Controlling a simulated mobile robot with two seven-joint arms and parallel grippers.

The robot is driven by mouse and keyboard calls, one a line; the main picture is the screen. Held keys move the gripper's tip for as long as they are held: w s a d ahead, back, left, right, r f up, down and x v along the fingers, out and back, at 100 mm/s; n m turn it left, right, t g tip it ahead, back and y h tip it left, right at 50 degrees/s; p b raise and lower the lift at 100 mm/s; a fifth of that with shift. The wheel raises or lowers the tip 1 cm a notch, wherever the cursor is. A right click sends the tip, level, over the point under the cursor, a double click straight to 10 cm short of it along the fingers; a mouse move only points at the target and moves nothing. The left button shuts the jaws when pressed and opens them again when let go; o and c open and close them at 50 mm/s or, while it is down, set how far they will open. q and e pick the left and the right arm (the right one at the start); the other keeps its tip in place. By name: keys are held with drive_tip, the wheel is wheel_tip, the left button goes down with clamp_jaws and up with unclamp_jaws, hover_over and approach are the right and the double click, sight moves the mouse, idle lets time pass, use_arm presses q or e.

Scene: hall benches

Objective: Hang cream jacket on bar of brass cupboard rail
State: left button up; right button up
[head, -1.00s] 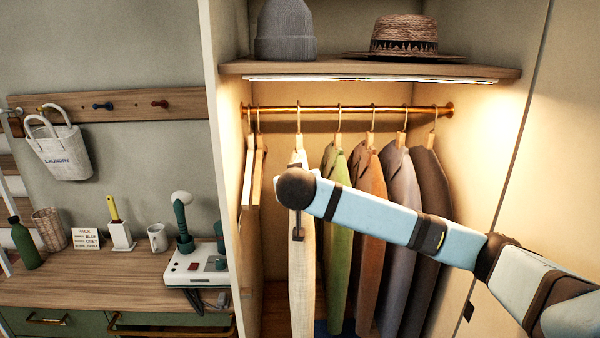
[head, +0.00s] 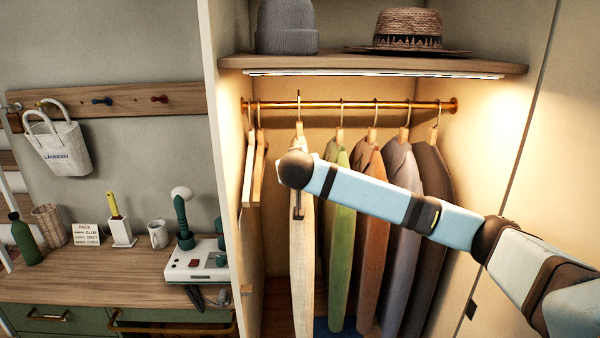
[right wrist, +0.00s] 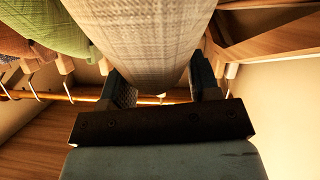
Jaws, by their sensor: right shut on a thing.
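The cream jacket (head: 302,255) hangs upright from a wooden hanger inside the lit cupboard. Its hook (head: 298,98) shows at the height of the brass rail (head: 318,105), with its top slightly above the bar. I cannot tell whether the hook is around the bar or in front of it. My right gripper (head: 298,206) is shut on the cream jacket below the hanger, mostly hidden by my wrist. In the right wrist view the jacket (right wrist: 145,45) lies between both fingers (right wrist: 163,88). My left gripper is not in view.
A green jacket (head: 340,235) hangs close on the right, then brown, grey and dark ones. Empty wooden hangers (head: 255,170) hang at the left. A shelf (head: 370,64) with a beanie and a hat is above the rail. The cupboard's side panel (head: 225,170) stands at the left.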

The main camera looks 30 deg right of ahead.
drive_tip(key=shift+w+d+r, duration=0.1)
drive_tip(key=shift+w+d, duration=0.35)
drive_tip(key=shift+w, duration=0.3)
drive_tip(key=shift+w+d, duration=0.45)
drive_tip(key=shift+w, duration=0.25)
drive_tip(key=shift+w+d, duration=0.2)
drive_tip(key=shift+c, duration=0.5)
drive_tip(key=shift+f+b, duration=0.3)
drive_tip(key=shift+f, duration=0.1)
drive_tip(key=shift+f+b, duration=0.35)
drive_tip(key=shift+f, duration=0.55)
drive_tip(key=shift+a+f, duration=0.1)
drive_tip(key=shift+f, duration=0.05)
